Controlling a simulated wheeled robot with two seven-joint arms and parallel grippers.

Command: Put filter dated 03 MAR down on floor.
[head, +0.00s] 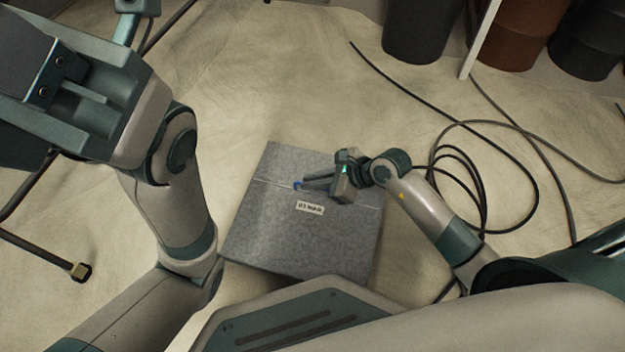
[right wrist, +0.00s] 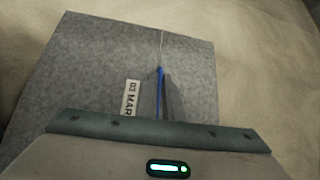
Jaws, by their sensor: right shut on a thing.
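The filter dated 03 MAR (head: 270,235) is a flat grey square panel with a white label and a thin light line across it. My right gripper (head: 300,186) is over its upper middle, shut on a small blue part of the filter. In the right wrist view the filter (right wrist: 90,75) fills the middle, with the label and a blue strip (right wrist: 160,85) at the fingers. The filter looks flat above or on the pale floor (head: 250,80); I cannot tell whether it touches. My left arm is at the left; its gripper is not clearly visible.
A black cable (head: 455,130) runs and coils on the floor to the right. Dark and brown bins (head: 515,35) stand at the top right beside a white post (head: 480,40). Floor above the filter is clear.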

